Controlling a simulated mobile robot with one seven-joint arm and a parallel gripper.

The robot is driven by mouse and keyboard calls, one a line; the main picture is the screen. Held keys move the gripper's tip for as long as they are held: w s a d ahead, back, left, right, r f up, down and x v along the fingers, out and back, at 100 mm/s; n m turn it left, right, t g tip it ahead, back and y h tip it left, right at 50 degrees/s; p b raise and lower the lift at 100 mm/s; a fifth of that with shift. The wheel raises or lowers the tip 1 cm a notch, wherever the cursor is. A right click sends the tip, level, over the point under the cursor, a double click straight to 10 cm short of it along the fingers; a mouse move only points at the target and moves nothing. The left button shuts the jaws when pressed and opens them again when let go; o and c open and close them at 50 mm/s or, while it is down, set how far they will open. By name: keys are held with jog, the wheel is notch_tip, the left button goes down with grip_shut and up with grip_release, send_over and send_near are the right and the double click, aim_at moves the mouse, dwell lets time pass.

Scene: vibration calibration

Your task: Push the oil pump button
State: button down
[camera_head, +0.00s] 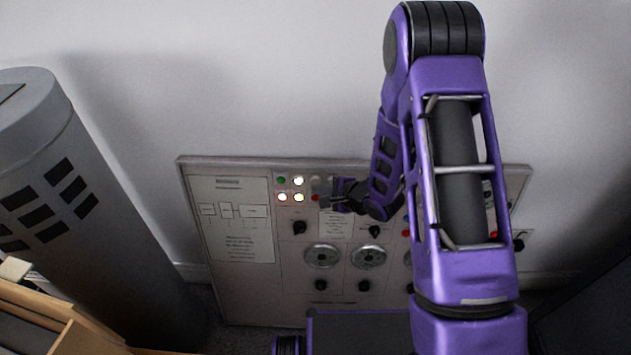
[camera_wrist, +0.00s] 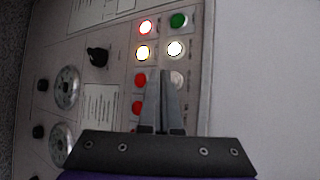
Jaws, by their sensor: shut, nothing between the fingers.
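A grey control panel (camera_head: 232,300) stands against the wall, with small round buttons near its top. In the head view a green button (camera_head: 281,180), a lit white button (camera_head: 298,181), a lit red button (camera_head: 282,197) and another lit button (camera_head: 299,197) show left of my gripper (camera_head: 326,202). I cannot read which is the oil pump button. In the wrist view my gripper (camera_wrist: 162,80) is shut and empty, its fingertips in front of the panel near an unlit red button (camera_wrist: 141,80) and a pale button (camera_wrist: 177,79). I cannot tell whether they touch the panel.
The panel also bears black knobs (camera_head: 299,227) and round dials (camera_head: 322,256). A grey cylinder (camera_head: 60,190) with dark slots stands at the left. Wooden shelving (camera_head: 45,318) is at the lower left. My purple arm covers the panel's right part.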

jog(key=shift+s+a+r+p, duration=0.1)
jog(key=shift+s+r+p, duration=0.15)
jog(key=shift+s, duration=0.95)
jog(key=shift+s+r+p, duration=0.1)
jog(key=shift+s+r, duration=0.15)
jog(key=shift+s, duration=0.95)
